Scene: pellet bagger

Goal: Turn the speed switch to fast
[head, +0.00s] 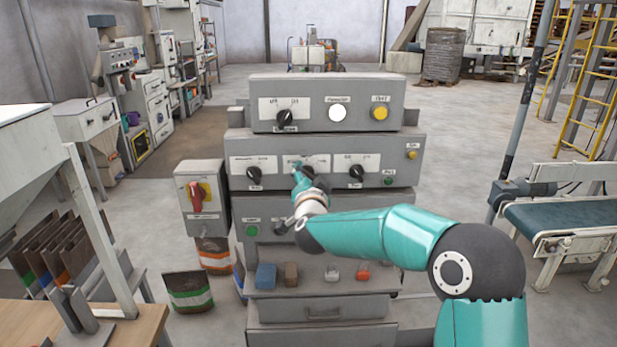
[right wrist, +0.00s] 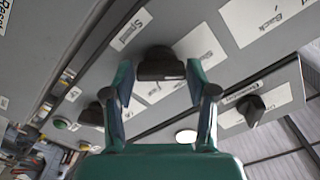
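The black speed switch knob (right wrist: 162,64) sits on a grey panel, with a label that seems to read "Speed" (right wrist: 130,28) beside it in the right wrist view. My right gripper (right wrist: 160,72) is open, with one finger on each side of the knob and a small gap showing between each fingertip and the knob. In the head view the right gripper (head: 301,172) is at the middle knob of the console's middle row and hides most of it. The knob's pointer setting cannot be read. My left gripper is not in view.
The grey console (head: 325,88) carries other knobs, such as a left knob (head: 254,173) and a right knob (head: 357,173) in the same row. A white lamp (head: 337,113) and yellow button (head: 379,113) sit above. A red-handled switch box (head: 202,194) stands left.

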